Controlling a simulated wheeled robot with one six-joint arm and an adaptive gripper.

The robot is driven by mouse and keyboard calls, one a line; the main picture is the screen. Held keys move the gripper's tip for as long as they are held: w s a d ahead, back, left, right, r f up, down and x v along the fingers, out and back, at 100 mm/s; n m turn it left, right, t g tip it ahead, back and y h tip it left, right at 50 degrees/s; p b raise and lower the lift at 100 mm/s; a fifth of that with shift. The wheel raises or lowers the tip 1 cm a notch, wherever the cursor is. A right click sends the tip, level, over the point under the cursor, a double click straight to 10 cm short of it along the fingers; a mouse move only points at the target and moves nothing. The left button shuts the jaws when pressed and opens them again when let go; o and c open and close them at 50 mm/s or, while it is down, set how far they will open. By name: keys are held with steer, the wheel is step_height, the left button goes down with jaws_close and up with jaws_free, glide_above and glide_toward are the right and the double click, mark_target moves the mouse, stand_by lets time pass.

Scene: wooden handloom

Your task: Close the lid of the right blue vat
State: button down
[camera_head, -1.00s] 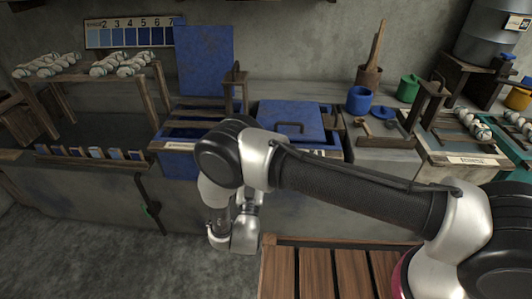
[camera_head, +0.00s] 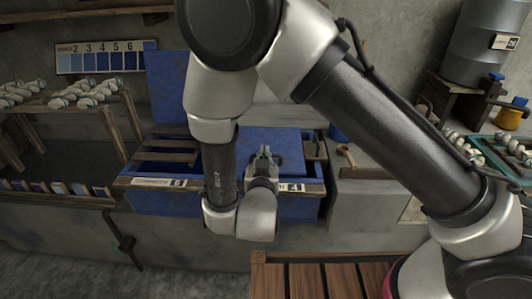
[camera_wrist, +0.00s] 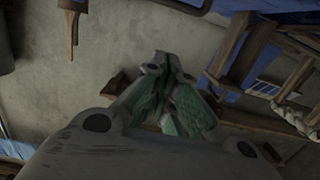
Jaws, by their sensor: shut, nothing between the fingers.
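The right blue vat (camera_head: 300,207) stands in the bench in the head view, with a tag reading 4 on its front rim. Its blue lid (camera_head: 290,145) lies down over the vat top and looks about flat; my arm hides part of it. My gripper (camera_head: 264,152) is shut and empty, in front of the lid in the picture, with its fingers pointing toward the back wall. I cannot tell whether it touches the lid. In the wrist view the green-grey fingers (camera_wrist: 165,65) are together, with grey wall beyond them.
The left blue vat (camera_head: 150,200) is open, its lid (camera_head: 166,90) standing upright behind. A mallet (camera_head: 345,152) lies on the bench to the right. A skein rack (camera_head: 110,110) stands at the left. A slatted wooden top (camera_head: 325,282) is in front, below my arm.

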steer(key=w+f, duration=0.1)
steer(key=w, duration=0.2)
steer(key=w+f, duration=0.1)
steer(key=w, duration=0.2)
steer(key=w+f, duration=0.1)
steer(key=w, duration=0.2)
steer(key=shift+d+f, duration=0.1)
steer(key=shift+f, duration=0.15)
steer(key=shift+w+f, duration=0.15)
steer(key=shift+f, duration=0.55)
steer(key=shift+s+f, duration=0.2)
steer(key=shift+f, duration=0.5)
steer(key=shift+s+f, duration=0.2)
steer(key=shift+f, duration=0.5)
